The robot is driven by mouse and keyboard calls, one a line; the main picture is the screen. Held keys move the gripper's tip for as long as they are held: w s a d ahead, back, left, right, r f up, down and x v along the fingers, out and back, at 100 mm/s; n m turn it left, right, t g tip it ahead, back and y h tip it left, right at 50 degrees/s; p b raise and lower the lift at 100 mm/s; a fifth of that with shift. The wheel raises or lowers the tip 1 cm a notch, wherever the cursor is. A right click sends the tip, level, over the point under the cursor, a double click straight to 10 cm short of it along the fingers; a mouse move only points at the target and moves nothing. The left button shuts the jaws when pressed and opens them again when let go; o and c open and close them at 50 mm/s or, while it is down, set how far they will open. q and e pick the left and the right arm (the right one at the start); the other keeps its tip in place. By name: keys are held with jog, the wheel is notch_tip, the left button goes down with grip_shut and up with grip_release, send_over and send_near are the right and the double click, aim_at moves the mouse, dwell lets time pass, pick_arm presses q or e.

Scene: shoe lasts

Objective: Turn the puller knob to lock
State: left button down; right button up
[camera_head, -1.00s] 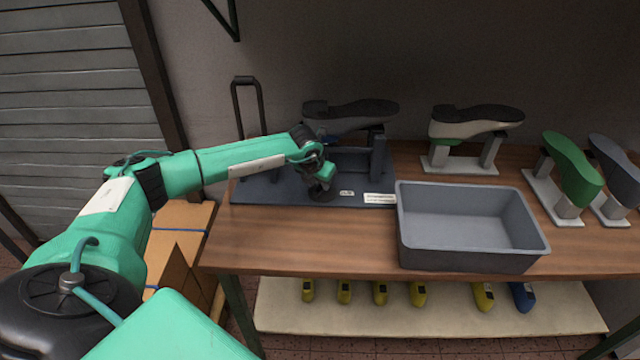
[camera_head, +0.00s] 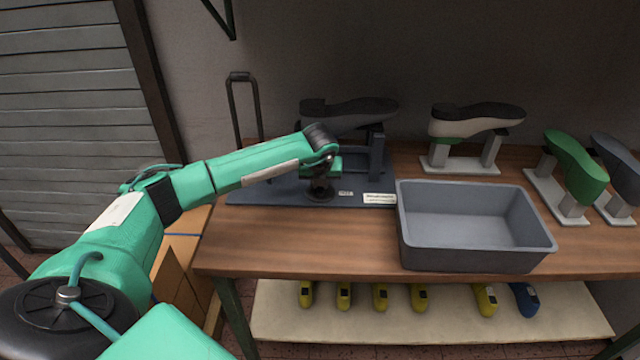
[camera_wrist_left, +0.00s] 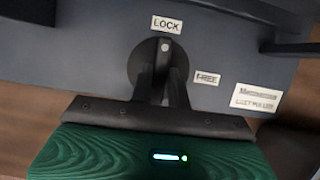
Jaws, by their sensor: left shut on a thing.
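The puller's round black knob (camera_wrist_left: 137,66) sits on the dark blue-grey base plate (camera_head: 262,192). In the left wrist view, the white dot on its grip points up at the "LOCK" label (camera_wrist_left: 166,25). The "FREE" label (camera_wrist_left: 207,78) is to the right of the knob. My left gripper (camera_wrist_left: 165,76) is shut on the knob's grip, its fingers covering part of the knob. In the head view, my left gripper (camera_head: 320,180) is above the knob (camera_head: 321,196), and my wrist hides the plate behind it. A dark shoe last (camera_head: 348,112) is mounted on the puller. My right gripper is out of view.
A grey open bin (camera_head: 474,262) stands right of the puller on the wooden table (camera_head: 300,245). A white-and-green last (camera_head: 470,125) and a green last (camera_head: 575,168) stand further right. A black upright handle (camera_head: 236,110) rises at the left.

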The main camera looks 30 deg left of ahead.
pick_arm(q)
jog(key=shift+r, duration=0.1)
jog(key=c, duration=1.3)
grip_release()
jog(key=shift+c, duration=0.2)
